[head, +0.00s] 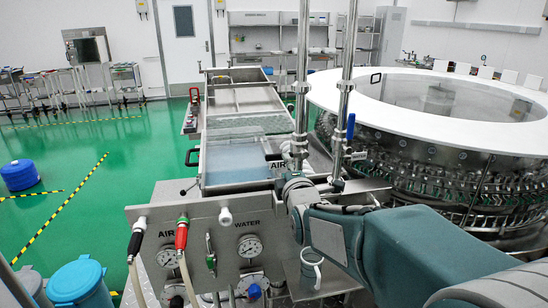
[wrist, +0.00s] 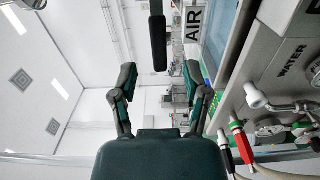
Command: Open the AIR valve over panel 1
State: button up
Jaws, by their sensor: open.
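A blue valve handle (head: 350,127) stands upright on the right vertical steel pipe (head: 343,100) in the head view. An AIR label (head: 276,164) sits by the foot of the left pipe, and the label also shows sideways in the wrist view (wrist: 194,24). My gripper (wrist: 159,80) is open and empty in the wrist view. A dark bar (wrist: 158,38) lies ahead of it, its lower end in line with the gap between the fingertips. I cannot tell if this bar is the valve handle or how far off it is. In the head view my wrist hides the fingers.
The front panel (head: 210,245) carries AIR and WATER markings, gauges, a red-handled hose fitting (head: 181,232) and a white knob (head: 225,216). The large round washer (head: 440,150) stands at the right. Green floor is open at the left.

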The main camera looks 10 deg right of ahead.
aim_at(279, 159)
jog(key=w, duration=0.3)
jog(key=w+a, duration=0.1)
jog(key=w, duration=0.2)
jog(key=shift+a, duration=0.15)
jog(key=shift+w+d, duration=0.1)
jog(key=shift+d, duration=0.3)
jog(key=shift+c, duration=0.3)
grip_shut()
